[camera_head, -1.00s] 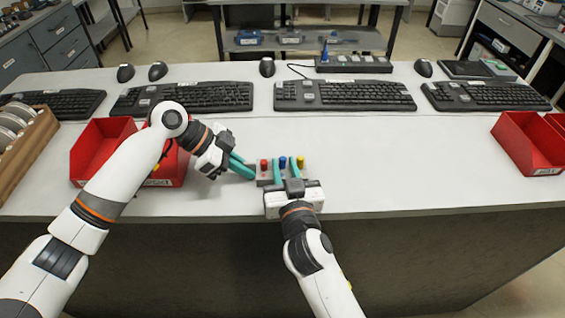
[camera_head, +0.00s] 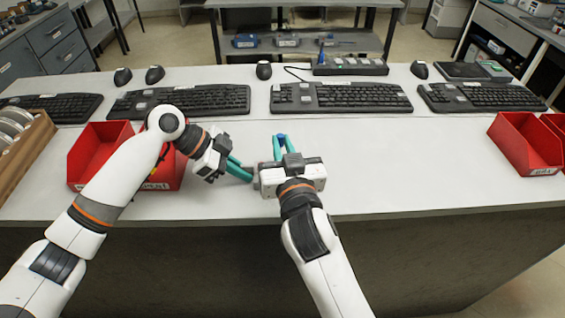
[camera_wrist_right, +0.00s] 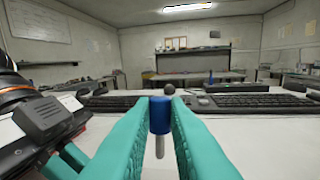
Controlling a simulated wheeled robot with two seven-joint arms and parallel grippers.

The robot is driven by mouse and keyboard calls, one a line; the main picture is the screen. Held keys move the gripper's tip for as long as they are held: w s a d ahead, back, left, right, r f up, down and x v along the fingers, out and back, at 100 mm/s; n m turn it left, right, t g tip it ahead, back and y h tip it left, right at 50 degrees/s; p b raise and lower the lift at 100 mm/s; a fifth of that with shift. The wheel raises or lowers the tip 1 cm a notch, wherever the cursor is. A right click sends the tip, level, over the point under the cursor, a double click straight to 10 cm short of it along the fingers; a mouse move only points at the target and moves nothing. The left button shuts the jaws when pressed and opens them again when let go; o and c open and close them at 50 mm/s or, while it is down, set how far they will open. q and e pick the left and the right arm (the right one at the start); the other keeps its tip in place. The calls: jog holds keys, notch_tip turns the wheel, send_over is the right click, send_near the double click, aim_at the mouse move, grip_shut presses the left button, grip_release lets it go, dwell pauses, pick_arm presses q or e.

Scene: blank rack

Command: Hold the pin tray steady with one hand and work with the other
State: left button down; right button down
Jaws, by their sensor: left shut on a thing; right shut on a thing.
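My right gripper (camera_head: 280,139) is shut on a blue pin (camera_wrist_right: 159,116) and holds it upright. In the right wrist view the blue head sits between the teal fingers, with the bare silver shaft hanging below; the head also shows in the head view (camera_head: 282,138). My left gripper (camera_head: 249,176) is shut on the left end of the grey pin tray (camera_head: 256,170) on the table. My right gripper and wrist hide most of the tray, including its red and yellow pins.
A red bin (camera_head: 95,152) stands behind my left arm, beside a wooden rack (camera_head: 30,150) of discs. Another red bin (camera_head: 525,145) stands at the right. Keyboards (camera_head: 340,97) line the back. The table right of my right gripper is clear.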

jog(key=shift+r, duration=1.4)
pick_arm(q)
jog(key=c, duration=1.5)
grip_release()
jog(key=v, duration=1.2)
